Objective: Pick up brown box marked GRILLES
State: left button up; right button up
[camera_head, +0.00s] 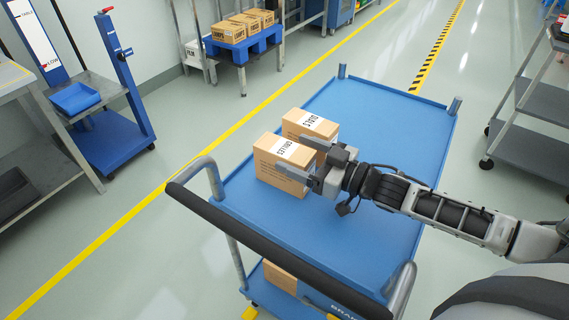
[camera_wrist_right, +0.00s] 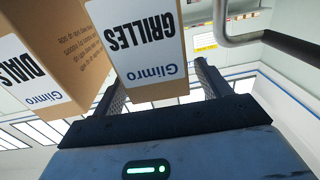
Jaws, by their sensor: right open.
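The brown box marked GRILLES (camera_head: 272,166) stands on the blue cart top, its white label running over the upper face. It also shows in the right wrist view (camera_wrist_right: 140,52) with its label large. My right gripper (camera_head: 299,157) is open at this box. One finger lies along the near side and the other reaches into the gap by the neighbouring box. In the right wrist view the box end sits between the two spread fingers (camera_wrist_right: 165,88); contact cannot be told. My left gripper is not in view.
A second brown box, whose label seems to read DIALS (camera_head: 308,121), stands close behind. The blue cart (camera_head: 370,115) has a black handle bar (camera_head: 265,245) in front, corner posts, and free room behind and right. Shelves and a blue pallet with boxes (camera_head: 245,45) stand farther off.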

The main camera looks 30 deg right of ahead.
jog(key=shift+x, duration=1.2)
jog(key=c, duration=1.3)
jog(key=shift+o, duration=0.2)
jog(key=shift+r, duration=0.1)
